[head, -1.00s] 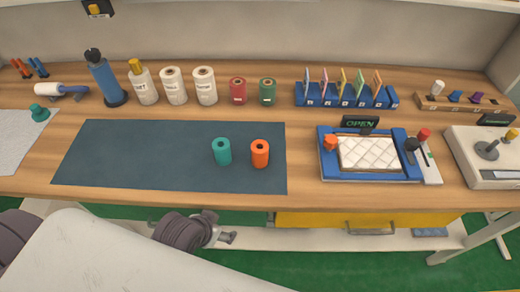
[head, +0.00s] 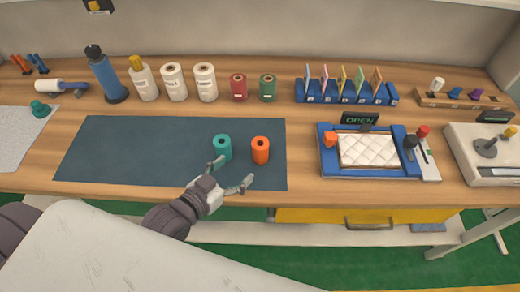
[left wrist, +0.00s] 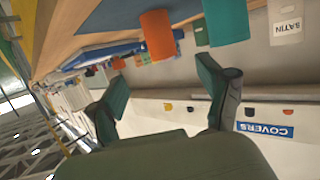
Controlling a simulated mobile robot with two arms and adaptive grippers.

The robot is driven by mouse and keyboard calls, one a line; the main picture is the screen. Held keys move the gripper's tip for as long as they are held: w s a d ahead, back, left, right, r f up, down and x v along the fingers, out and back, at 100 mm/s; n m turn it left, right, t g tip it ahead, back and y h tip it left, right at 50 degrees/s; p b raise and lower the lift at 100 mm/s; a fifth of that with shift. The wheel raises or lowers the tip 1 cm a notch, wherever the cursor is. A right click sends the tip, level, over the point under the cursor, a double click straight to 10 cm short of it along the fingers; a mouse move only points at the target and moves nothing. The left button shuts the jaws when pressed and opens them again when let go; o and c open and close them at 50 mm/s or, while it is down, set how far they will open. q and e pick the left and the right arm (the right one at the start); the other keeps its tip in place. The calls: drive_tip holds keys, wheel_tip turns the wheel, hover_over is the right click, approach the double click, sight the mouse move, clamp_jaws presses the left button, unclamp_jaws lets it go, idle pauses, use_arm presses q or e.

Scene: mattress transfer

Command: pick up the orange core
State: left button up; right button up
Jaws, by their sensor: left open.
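The orange core (head: 260,151) stands upright on the dark mat (head: 130,150), near its right end. A teal core (head: 222,148) stands upright just left of it. My left gripper (head: 232,173) is open and empty over the front part of the mat, in front of both cores, its fingers pointing toward them. In the left wrist view the orange core (left wrist: 158,36) shows beyond the open fingers (left wrist: 160,82), with the teal core (left wrist: 226,22) to its right. My right gripper is in neither view.
Bottles and spools, including a red one (head: 238,87) and a green one (head: 268,88), line the back of the bench. A blue fixture with a white quilted pad (head: 368,151) lies to the right. The left part of the mat is clear.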

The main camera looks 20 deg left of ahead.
sight(255, 151)
use_arm(q)
drive_tip(key=x, duration=0.7)
drive_tip(key=shift+w+p, duration=0.1)
drive_tip(key=shift+p, duration=0.3)
drive_tip(key=p+x, duration=0.1)
drive_tip(key=x, duration=0.3)
drive_tip(key=shift+w+r, duration=0.1)
drive_tip(key=shift+w, duration=0.3)
drive_tip(key=shift+w+f, duration=0.2)
drive_tip(key=shift+w, duration=0.05)
drive_tip(key=shift+s, duration=0.1)
drive_tip(key=shift+c, duration=0.5)
drive_tip(key=c, duration=1.1)
drive_tip(key=shift+c, duration=0.4)
drive_tip(key=shift+r, duration=0.15)
